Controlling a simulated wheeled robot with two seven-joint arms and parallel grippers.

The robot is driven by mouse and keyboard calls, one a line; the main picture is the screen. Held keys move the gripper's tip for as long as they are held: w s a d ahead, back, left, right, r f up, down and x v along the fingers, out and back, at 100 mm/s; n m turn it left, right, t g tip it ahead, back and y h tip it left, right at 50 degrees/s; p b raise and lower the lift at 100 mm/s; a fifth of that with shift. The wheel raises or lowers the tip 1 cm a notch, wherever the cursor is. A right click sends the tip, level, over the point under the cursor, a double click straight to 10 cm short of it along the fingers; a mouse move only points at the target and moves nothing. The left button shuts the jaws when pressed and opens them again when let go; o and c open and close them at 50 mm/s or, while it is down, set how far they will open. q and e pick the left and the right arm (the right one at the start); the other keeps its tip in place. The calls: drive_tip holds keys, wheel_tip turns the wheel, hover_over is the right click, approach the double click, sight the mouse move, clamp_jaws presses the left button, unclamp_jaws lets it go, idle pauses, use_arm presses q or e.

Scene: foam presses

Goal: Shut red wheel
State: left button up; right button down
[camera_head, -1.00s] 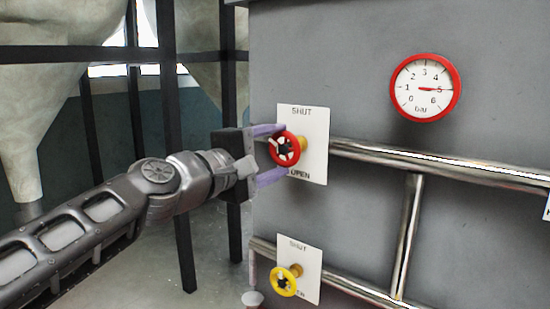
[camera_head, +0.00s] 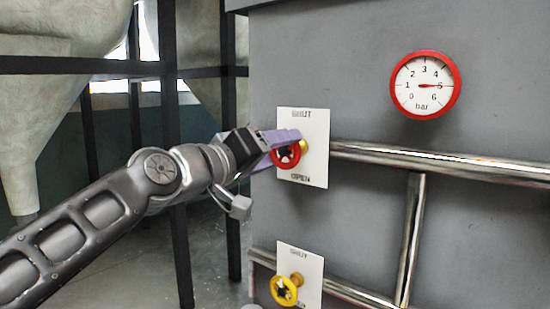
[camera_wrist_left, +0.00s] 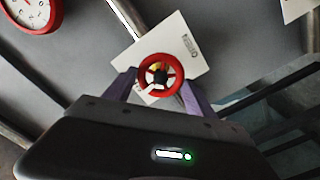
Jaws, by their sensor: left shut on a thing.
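The red wheel (camera_head: 287,155) sits on a white plate (camera_head: 315,150) marked SHUT at the top and OPEN at the bottom, on the grey panel. My left gripper (camera_head: 277,146) is shut on the red wheel, its purple fingers on either side of the rim. In the left wrist view the red wheel (camera_wrist_left: 161,74) is between the two fingers (camera_wrist_left: 158,88), with a white pointer mark toward its lower left. Part of the wheel is hidden by a finger in the head view. My right gripper is out of view.
A yellow wheel (camera_head: 284,291) on a similar plate is below. A red-rimmed gauge (camera_head: 425,85) at upper right has its needle near 5. Metal pipes (camera_head: 450,163) run across the panel. Dark posts (camera_head: 170,120) stand behind my left arm.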

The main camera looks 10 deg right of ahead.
use_arm(q)
drive_tip(key=shift+f+m, duration=0.1)
drive_tip(key=shift+m, duration=0.8)
drive_tip(key=o, duration=1.4)
drive_tip(key=shift+s+a+b, duration=0.35)
drive_tip(key=shift+a+b, duration=0.1)
drive_tip(key=shift+b, duration=0.1)
drive_tip(key=b+v, duration=0.2)
drive_tip(key=v, duration=0.4)
drive_tip(key=shift+s+a, duration=0.2)
drive_tip(key=shift+a, duration=0.05)
